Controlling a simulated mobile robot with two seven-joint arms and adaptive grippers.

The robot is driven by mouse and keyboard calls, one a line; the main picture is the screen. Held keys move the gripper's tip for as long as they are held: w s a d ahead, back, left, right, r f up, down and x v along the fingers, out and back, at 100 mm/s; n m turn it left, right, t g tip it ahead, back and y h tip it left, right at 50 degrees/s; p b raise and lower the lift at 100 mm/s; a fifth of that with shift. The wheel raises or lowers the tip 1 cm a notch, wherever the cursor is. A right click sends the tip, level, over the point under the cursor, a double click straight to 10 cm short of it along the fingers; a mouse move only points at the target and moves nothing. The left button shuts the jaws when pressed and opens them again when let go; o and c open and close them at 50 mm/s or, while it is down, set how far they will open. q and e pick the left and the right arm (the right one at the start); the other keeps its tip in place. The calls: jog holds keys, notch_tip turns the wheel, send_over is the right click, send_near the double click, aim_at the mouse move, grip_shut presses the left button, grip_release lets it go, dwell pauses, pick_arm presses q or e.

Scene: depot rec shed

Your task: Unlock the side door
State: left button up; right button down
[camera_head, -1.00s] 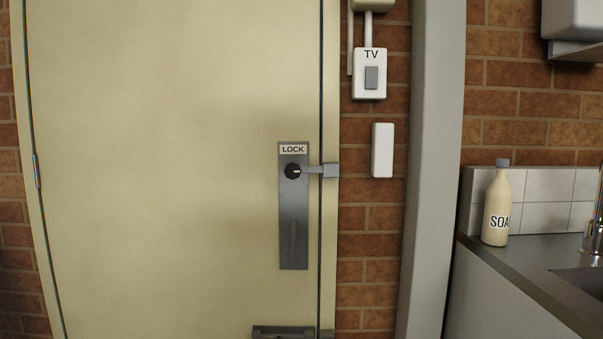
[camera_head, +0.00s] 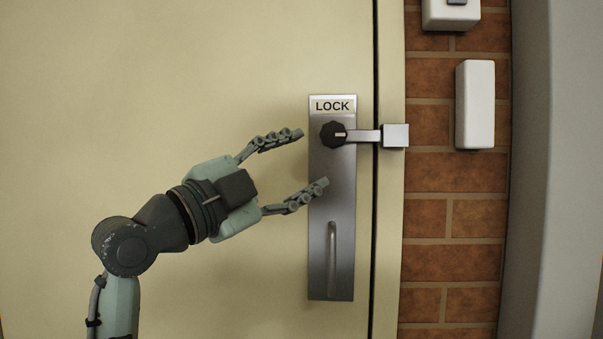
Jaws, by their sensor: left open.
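The cream side door (camera_head: 180,80) fills the left and middle of the head view. Its grey metal lock plate (camera_head: 332,210) has a LOCK label (camera_head: 333,106) at the top and a black round knob (camera_head: 333,134) with a pale horizontal mark below the label. A grey bar (camera_head: 363,136) runs right from the knob across the door gap into a square keeper (camera_head: 395,136) on the frame. My left gripper (camera_head: 315,159) is open and empty, its fingertips left of and below the knob. My right gripper is not in view.
A vertical pull handle (camera_head: 332,260) is on the lower plate. A white box (camera_head: 475,105) and the bottom of a white switch box (camera_head: 450,14) are on the brick wall (camera_head: 455,170). A grey post (camera_head: 555,180) stands at the right.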

aim_at(328, 138)
pick_arm(q)
jog(key=shift+s+d+r+m+h, duration=0.1)
jog(key=shift+s+r+m+h, duration=0.1)
jog(key=shift+r, duration=0.2)
jog(key=shift+s+r+m+h, duration=0.1)
jog(key=shift+r+m+h, duration=0.1)
jog(key=shift+r, duration=0.2)
jog(key=shift+w+d+r, duration=0.15)
jog(key=shift+r, duration=0.15)
jog(key=x, duration=0.7)
jog(key=shift+d, duration=0.1)
grip_shut()
